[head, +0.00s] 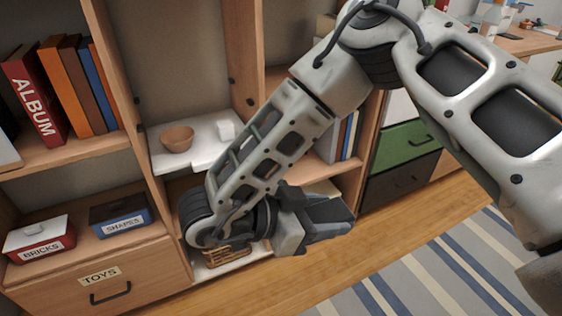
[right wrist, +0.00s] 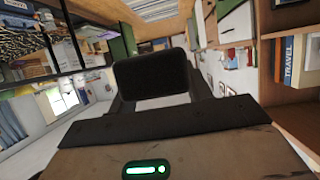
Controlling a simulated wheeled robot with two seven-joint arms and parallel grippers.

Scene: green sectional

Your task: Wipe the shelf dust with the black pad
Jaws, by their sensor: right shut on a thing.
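My right gripper (head: 330,216) is in front of the lower shelf bays in the head view, at the end of my bent right arm. In the right wrist view it is shut on the black pad (right wrist: 152,82), a dark rounded block held between the fingers. The pad is hard to tell from the dark fingers in the head view. The white shelf board (head: 172,158) is up and left of the gripper, partly behind my arm. I cannot make out dust on it. The gripper is apart from this board. My left gripper is not in view.
A wicker basket (head: 226,257) sits below, behind the gripper. Upright dividers flank the bay. Red (head: 40,238) and blue (head: 120,215) boxes stand left. The floor at front is clear.

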